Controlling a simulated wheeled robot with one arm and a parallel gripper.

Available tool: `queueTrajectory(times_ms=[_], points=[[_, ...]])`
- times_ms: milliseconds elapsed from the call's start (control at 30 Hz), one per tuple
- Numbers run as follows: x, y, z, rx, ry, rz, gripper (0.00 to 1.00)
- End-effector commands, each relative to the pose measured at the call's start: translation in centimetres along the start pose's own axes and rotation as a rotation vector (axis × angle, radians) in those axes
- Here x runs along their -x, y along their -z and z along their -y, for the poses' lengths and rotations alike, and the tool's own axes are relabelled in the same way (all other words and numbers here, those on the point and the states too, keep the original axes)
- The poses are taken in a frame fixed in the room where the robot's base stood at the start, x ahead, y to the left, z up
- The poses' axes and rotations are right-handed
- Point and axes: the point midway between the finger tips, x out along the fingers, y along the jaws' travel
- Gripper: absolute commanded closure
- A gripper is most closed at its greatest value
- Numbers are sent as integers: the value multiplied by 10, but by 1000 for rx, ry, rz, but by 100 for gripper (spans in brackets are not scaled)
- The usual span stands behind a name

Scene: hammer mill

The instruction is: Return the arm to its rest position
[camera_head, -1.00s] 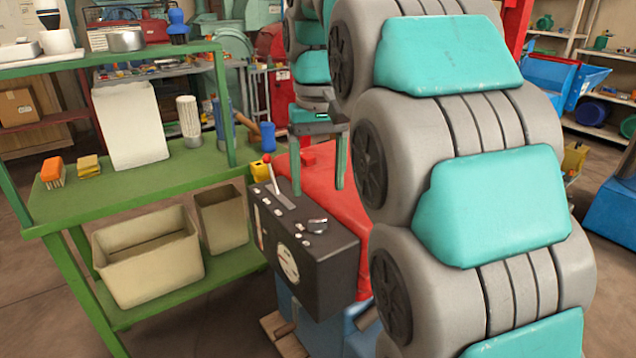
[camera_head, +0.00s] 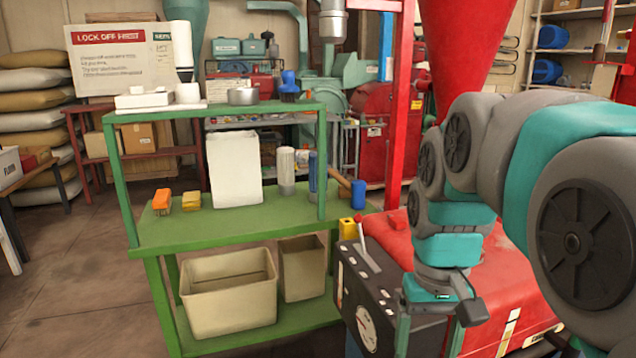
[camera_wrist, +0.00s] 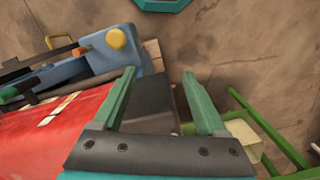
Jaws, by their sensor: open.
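My arm (camera_head: 500,150) reaches in from the right of the head view and bends down over the machine. My gripper (camera_head: 428,345) points downward beside the black control box, its two green fingers apart and nothing between them. The wrist view also shows the open gripper (camera_wrist: 159,75), with the dark control box and brown floor beyond the fingers. The fingertips run near the lower edge of the head view, so their clearance from the machine is hard to tell.
The green workbench (camera_head: 240,225), holding bottles, brushes and bins, stands left. Open floor (camera_head: 75,270) lies further left. A red post (camera_head: 402,100) rises behind.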

Motion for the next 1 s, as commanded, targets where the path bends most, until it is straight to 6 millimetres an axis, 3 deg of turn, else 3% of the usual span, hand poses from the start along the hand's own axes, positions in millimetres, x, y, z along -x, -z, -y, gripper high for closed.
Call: queueTrajectory(times_ms=[300, 500, 667, 1000], points=[[-88, -90, -2, 22, -3, 58, 25], [-127, -129, -3, 36, -7, 76, 25], [-139, -140, -4, 41, -8, 80, 25], [-139, -140, -4, 41, -8, 80, 25]])
